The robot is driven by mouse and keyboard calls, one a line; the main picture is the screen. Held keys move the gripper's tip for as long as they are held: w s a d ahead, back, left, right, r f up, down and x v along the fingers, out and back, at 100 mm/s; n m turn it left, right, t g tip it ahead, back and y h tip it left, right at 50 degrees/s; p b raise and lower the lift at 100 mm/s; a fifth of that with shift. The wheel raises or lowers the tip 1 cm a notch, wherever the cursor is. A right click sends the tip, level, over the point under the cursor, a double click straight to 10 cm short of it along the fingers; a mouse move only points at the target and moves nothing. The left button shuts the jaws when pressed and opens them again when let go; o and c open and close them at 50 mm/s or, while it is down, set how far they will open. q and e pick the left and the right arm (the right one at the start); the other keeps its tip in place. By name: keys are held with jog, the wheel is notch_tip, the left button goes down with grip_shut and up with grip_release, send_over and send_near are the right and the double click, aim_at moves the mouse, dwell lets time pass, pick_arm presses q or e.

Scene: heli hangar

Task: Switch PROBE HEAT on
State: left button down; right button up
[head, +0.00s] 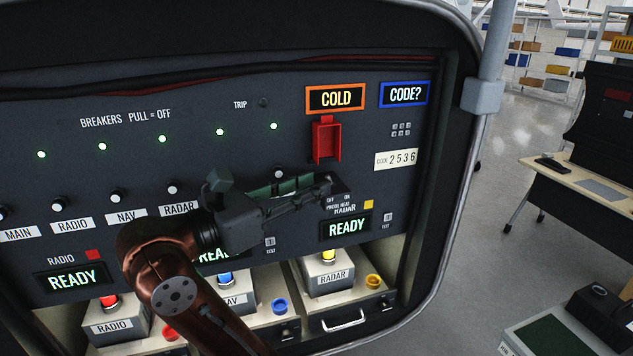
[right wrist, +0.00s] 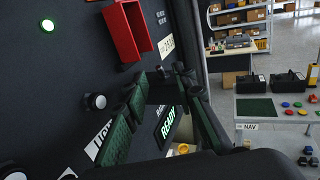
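My left gripper is out of view.
Breaker knobs (head: 172,187) line the panel left of my gripper. A CODE? display (head: 404,94) and keypad (head: 401,130) are at the right. Below are boxes including the RADAR box (head: 328,272). A desk (head: 585,185) stands beyond open floor.

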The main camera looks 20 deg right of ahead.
jog(key=shift+x, duration=1.2)
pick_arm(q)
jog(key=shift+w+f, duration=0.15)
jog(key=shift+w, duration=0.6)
pick_arm(e)
grip_shut()
